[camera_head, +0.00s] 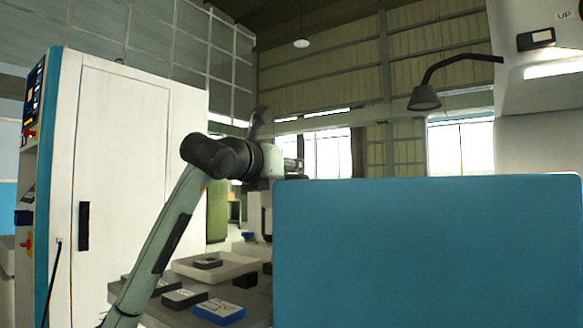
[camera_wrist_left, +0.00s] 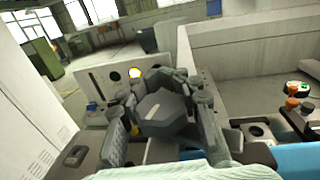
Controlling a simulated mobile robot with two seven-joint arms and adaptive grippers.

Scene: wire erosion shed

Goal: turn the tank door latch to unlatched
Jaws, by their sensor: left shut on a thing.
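The tank door (camera_head: 430,250) is a large blue panel filling the lower right of the head view. Its blue top shows at the lower right of the left wrist view (camera_wrist_left: 300,160). My left gripper (camera_wrist_left: 163,140) has its dark fingers spread to either side of the picture and is shut on the tank door latch. The latch itself is mostly hidden, and its angle cannot be told. In the head view the gripper lies at the door's upper left corner, partly behind it. My right gripper is in neither view.
A tall white cabinet (camera_head: 135,180) stands at the left. Beside it a bench holds a pale tray (camera_head: 195,266) and a blue-edged block (camera_head: 219,312). A dark lamp (camera_head: 425,97) hangs above the door. In the wrist view, orange-topped parts (camera_wrist_left: 292,103) lie inside the tank.

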